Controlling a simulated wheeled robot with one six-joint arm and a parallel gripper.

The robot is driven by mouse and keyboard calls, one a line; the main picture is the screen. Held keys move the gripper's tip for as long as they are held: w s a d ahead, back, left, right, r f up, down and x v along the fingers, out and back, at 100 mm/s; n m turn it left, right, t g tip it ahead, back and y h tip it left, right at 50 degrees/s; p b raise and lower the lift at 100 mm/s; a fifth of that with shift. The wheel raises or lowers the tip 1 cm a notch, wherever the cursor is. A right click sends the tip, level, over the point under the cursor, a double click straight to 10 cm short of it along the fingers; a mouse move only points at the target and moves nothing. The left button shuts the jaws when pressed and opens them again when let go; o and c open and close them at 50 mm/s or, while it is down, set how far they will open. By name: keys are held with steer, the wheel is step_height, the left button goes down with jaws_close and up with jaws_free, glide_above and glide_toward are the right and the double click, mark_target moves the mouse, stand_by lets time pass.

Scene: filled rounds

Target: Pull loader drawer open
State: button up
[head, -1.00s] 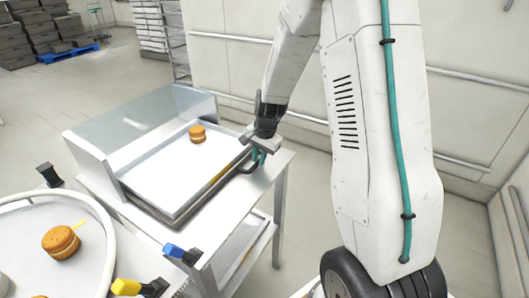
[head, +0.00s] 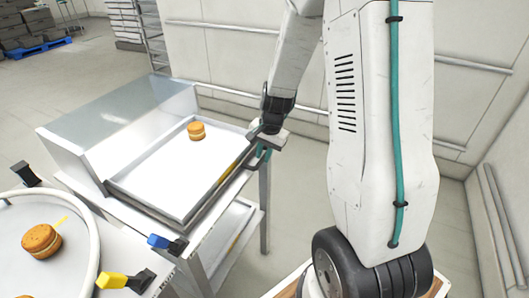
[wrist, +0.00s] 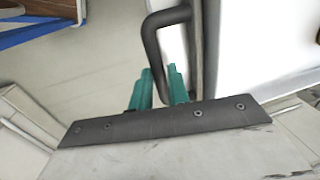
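The loader (head: 125,110) is a box with a shiny metal top on a white table. Its drawer (head: 150,180), a pale shallow tray, stands well out from the housing toward my arm. One round sandwich biscuit (head: 196,131) sits in it. The dark handle (head: 256,165) is at the drawer's front, near the table's right edge. My gripper (head: 264,152) is at this handle. In the wrist view, the black bent handle (wrist: 152,48) passes between the teal fingers of my gripper (wrist: 158,88), which are closed around it. The exact contact is partly hidden.
A round white turntable (head: 60,215) with a biscuit (head: 41,241) is at the lower left. Blue (head: 160,242) and yellow (head: 112,281) tipped parts stand near the table's front. A wall with rails (head: 250,60) is behind; floor (head: 300,190) is clear beside the table.

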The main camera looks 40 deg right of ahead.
steer(key=o, duration=0.3)
steer(key=shift+w+d, duration=0.15)
steer(key=shift+d, duration=0.1)
steer(key=shift+a, duration=0.2)
steer(key=shift+r, duration=0.1)
step_height(320, 180, up, 8)
steer(key=s, duration=0.1)
steer(key=shift+s+d+f, duration=0.2)
steer(key=shift+d, duration=0.15)
steer(key=s+a+r+n, duration=0.4)
steer(key=s+r, duration=0.1)
steer(key=s, duration=0.3)
steer(key=s+a+r+n, duration=0.4)
steer(key=s+a+r, duration=0.1)
steer(key=s, duration=0.3)
steer(key=s+a+r+n+h, duration=0.1)
steer(key=s+a+r+n, duration=0.3)
steer(key=s, duration=0.4)
steer(key=shift+s+a+r+n, duration=0.15)
steer(key=shift+a+r+n, duration=0.15)
steer(key=shift+a+r, duration=0.35)
